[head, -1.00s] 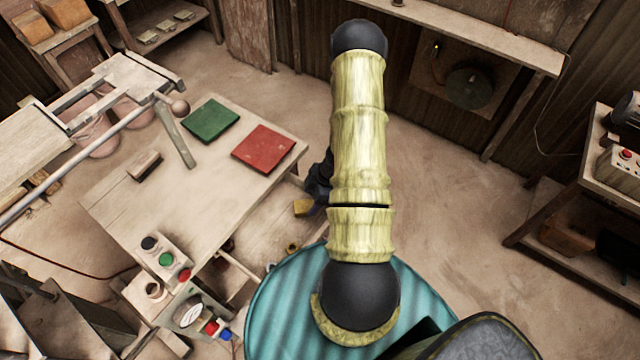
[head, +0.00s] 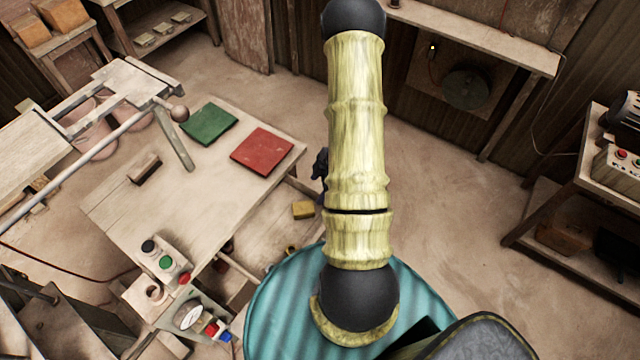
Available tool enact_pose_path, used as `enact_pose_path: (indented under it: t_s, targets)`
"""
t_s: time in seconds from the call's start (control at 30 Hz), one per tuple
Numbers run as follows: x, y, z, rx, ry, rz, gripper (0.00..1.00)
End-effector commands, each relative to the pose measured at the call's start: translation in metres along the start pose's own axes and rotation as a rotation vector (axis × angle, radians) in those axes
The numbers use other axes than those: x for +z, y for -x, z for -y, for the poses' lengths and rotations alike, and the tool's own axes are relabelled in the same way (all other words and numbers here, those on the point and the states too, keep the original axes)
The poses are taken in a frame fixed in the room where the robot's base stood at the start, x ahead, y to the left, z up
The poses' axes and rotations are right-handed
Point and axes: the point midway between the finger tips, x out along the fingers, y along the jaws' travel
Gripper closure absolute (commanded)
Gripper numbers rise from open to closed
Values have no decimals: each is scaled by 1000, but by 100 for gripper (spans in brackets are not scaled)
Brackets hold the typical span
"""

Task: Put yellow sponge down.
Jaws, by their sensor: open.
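The yellow sponge (head: 303,210) is a small yellow block just off the right edge of the wooden table, below the red tile in the picture. It appears to rest on a lower wooden surface there. My gripper (head: 320,168) is a small dark shape behind my arm's pale segments, up the picture from the sponge and apart from it. It is open, and the arm hides most of it.
The table (head: 190,205) carries a green tile (head: 210,125), a red tile (head: 262,150) and a brown block (head: 144,168). A button box (head: 165,262) is at its near edge. Open floor (head: 450,200) lies to the right.

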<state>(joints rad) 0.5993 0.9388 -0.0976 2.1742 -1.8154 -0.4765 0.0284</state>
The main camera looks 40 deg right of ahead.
Motion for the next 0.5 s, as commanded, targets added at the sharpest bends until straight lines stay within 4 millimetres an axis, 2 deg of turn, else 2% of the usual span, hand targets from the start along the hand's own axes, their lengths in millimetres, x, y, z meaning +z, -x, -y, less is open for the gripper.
enact_pose_path:
  t_s: [0.13, 0.27, 0.4, 0.5]
  targets:
    - [-2, 2, -3, 10, -5, 6, 34]
    - [-15, 14, -16, 68, -41, 44, 34]
    - [-42, 42, -37, 187, -137, 113, 34]
    - [-64, 66, -46, 275, -230, 160, 34]
